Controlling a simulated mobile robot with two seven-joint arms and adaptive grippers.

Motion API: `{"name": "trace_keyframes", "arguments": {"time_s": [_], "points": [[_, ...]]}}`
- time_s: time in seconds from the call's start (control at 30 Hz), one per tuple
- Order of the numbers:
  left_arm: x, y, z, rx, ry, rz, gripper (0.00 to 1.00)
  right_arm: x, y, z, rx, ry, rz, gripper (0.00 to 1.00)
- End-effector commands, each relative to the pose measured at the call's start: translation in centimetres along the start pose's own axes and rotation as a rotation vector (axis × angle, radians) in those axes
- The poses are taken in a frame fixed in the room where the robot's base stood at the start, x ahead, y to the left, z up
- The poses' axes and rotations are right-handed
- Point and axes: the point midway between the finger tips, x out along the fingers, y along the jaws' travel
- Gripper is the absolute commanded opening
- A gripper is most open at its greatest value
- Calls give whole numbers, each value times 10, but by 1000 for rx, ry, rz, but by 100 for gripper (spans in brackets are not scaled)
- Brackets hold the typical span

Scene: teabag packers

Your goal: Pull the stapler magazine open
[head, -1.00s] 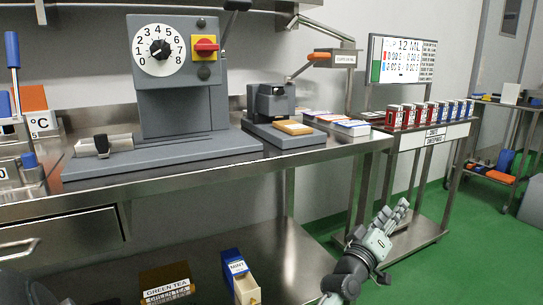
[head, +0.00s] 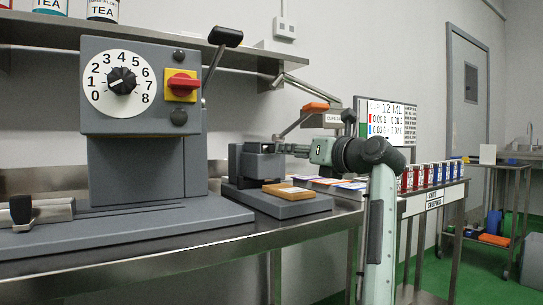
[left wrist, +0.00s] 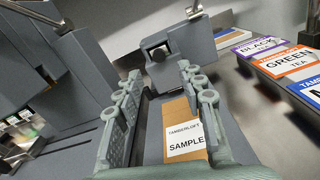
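A grey bench machine with a dark block (head: 258,163), which looks like the stapler, stands on the steel table. In the left wrist view its grey block (left wrist: 185,45) with a small dark opening lies ahead of the fingers. I cannot make out the magazine clearly. My left gripper (head: 288,149) is level with the block's right side in the head view. In the left wrist view its two fingers (left wrist: 160,105) are spread apart with nothing gripped. A brown packet labelled SAMPLE (left wrist: 180,135) lies beyond and below the fingers. My right gripper is not in view.
A large grey machine with a numbered dial (head: 122,82) and a black lever stands to the left. Flat tea packets (left wrist: 285,70) lie to the right of the stapler. Red and blue boxes (head: 427,176) line a stand farther right. A shelf runs above.

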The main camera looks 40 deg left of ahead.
Motion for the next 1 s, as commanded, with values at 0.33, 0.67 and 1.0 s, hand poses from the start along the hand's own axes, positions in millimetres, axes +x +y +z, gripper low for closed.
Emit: {"name": "trace_keyframes", "arguments": {"time_s": [0.33,0.67,1.0], "points": [[54,2,0,1,-1,5,39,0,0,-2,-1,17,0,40],[74,2,0,1,-1,4,39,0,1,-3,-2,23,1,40],[73,2,0,1,-1,3,17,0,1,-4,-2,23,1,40]]}}
